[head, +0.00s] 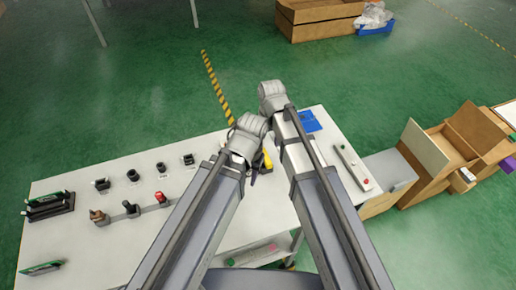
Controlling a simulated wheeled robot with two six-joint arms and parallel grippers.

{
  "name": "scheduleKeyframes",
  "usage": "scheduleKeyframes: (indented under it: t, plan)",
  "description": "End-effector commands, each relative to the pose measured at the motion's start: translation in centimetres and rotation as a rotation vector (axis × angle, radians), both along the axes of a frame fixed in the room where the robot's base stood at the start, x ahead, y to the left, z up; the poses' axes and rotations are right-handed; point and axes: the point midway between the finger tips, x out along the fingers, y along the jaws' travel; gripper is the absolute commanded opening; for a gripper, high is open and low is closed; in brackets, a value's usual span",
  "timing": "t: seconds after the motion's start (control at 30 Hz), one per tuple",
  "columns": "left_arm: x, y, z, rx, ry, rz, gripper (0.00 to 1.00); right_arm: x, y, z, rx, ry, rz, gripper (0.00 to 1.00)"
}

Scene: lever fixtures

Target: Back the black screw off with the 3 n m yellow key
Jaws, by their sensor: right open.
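A small yellow object (267,160), possibly the yellow key, shows between my two arms on the white table; its marking is unreadable. A grey strip on the table carries a black-topped piece (129,207), a brown-topped piece (97,215) and a red-topped piece (161,197). I cannot tell which black part is the black screw. My right gripper (254,172) shows only as a small dark shape beside the yellow object, mostly hidden by my arms. It is open; contact with the yellow object cannot be made out. My left gripper is hidden behind my arm links.
Several small black fixtures (133,175) stand in a row behind the strip on the white table (80,240). A blue item (309,121) and a grey bar with a red button (352,166) lie right. Wooden boxes (440,150) stand beyond.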

Motion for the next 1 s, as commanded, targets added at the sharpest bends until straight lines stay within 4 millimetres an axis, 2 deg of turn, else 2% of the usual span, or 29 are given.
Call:
scheduleKeyframes:
  t: [0.23,0.5,0.77,1.0]
  plan:
    - [0.0,-0.1,-0.5,-0.004,-0.003,0.011,0.50,-0.1,0.0,-0.4,-0.003,0.005,0.003,0.62]
    - [0.0,-0.1,-2.7,-0.004,-0.003,0.009,0.50,-0.1,0.1,-2.7,-0.002,0.005,0.003,0.62]
    - [0.0,-0.1,-3.0,-0.004,-0.003,0.009,0.50,-0.2,0.1,-3.0,-0.002,0.004,0.003,0.62]
    - [0.0,-0.1,-5.5,-0.003,-0.002,0.009,0.50,-0.4,0.4,-5.5,-0.002,0.004,0.004,0.62]
